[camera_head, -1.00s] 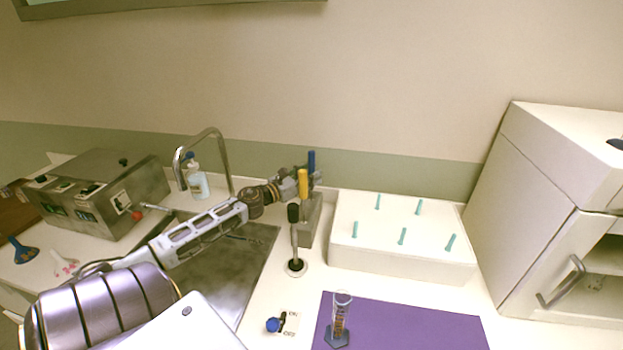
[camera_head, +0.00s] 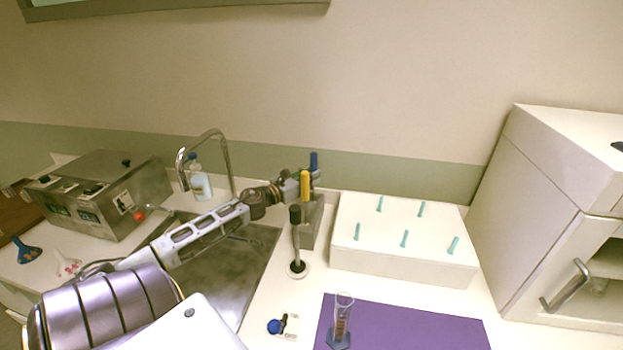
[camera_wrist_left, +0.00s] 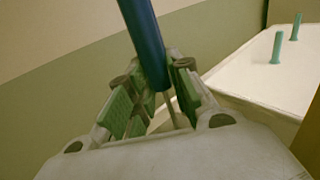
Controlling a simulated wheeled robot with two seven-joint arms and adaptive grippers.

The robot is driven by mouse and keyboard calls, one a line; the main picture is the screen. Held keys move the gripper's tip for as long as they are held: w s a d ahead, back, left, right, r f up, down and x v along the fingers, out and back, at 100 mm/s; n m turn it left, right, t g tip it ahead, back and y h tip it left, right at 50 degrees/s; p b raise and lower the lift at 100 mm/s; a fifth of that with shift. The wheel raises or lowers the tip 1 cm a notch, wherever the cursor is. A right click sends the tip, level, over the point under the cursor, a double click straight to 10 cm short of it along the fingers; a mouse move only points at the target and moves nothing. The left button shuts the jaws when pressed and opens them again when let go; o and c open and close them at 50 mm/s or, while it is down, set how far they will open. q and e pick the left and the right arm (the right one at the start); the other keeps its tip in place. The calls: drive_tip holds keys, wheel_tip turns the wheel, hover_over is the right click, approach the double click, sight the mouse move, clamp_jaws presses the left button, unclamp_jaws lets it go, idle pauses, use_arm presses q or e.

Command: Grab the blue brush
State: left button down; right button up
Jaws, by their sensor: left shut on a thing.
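The blue brush (camera_head: 314,161) shows as an upright blue handle at the back of the counter, behind a yellow handle (camera_head: 305,185). My left gripper (camera_head: 308,178) reaches it from the left and is shut on it. In the left wrist view the blue handle (camera_wrist_left: 145,40) stands between the gripper's green-padded fingers (camera_wrist_left: 155,98), with a thin shaft below it. The grey holder (camera_head: 312,222) stands under the handles. The brush's lower end is hidden. My right gripper is not in view.
A black-handled tool (camera_head: 296,240) stands in front of the holder. A white box with teal pegs (camera_head: 400,262) is to the right. A sink (camera_head: 215,275) and faucet (camera_head: 224,150) lie left. A purple mat (camera_head: 420,328) carries a glass cylinder (camera_head: 342,318).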

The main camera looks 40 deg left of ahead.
use_arm(q)
drive_tip(key=shift+r, duration=1.35)
wheel_tip(320, 180, up, 15)
drive_tip(key=p, duration=0.5)
drive_tip(key=shift+r+p, duration=0.15)
drive_tip(key=shift+p, duration=0.2)
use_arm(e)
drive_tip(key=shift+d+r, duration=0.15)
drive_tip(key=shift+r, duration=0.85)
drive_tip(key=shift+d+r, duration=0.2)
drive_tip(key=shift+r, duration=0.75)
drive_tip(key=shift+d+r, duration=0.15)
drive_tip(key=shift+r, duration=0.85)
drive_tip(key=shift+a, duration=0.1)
